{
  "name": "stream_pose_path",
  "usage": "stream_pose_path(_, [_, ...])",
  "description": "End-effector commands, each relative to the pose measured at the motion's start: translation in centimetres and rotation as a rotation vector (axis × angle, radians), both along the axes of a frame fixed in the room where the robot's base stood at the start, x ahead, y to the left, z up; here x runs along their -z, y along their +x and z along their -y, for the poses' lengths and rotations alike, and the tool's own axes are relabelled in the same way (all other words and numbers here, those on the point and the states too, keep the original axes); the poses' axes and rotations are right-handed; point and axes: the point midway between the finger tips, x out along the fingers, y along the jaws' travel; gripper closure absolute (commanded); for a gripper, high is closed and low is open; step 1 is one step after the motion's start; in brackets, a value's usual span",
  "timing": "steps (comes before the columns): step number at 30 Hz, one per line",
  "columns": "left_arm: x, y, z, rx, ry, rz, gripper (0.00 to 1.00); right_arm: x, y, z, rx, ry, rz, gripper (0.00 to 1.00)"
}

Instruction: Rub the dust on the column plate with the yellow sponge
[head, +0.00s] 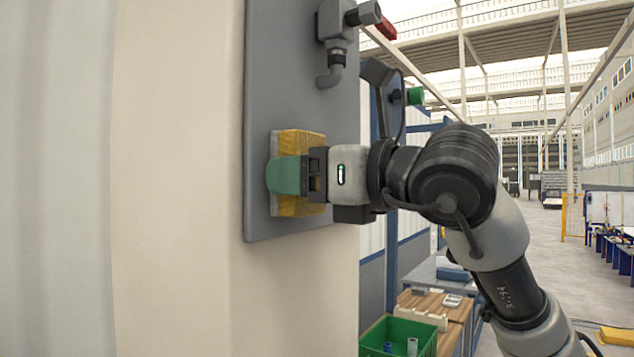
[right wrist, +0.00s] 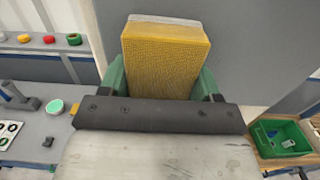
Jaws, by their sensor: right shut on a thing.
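The yellow sponge (head: 298,206) is at the grey column plate (head: 290,85), near the plate's lower left part. My right gripper (head: 290,176) is shut on the sponge, with a green finger across its near side. In the right wrist view the sponge (right wrist: 165,65) stands between the two green fingers (right wrist: 163,82), with a pale strip along its top end. The sponge looks to be against the plate, but full contact is hard to tell. No dust can be made out. My left gripper is not in view.
A grey pipe fitting (head: 332,55) sticks out from the upper plate. Below right, a wooden-topped bench (head: 430,300) holds a green crate (head: 425,340) with pipe pieces. In the right wrist view, coloured buttons (right wrist: 50,39) and a grey worktop (right wrist: 30,125) lie at the left.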

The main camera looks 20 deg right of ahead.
Motion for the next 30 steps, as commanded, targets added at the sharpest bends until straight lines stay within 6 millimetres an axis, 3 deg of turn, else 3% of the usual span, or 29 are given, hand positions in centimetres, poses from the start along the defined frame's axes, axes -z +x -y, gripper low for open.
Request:
stream_pose_path(16, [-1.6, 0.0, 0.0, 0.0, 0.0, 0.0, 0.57, -2.5, 0.0, -0.1, 0.001, 0.0, -0.003, 0.56])
stream_pose_path(30, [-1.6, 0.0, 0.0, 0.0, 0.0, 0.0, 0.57, -2.4, 2.2, 2.6, 0.002, 0.001, -0.004, 0.56])
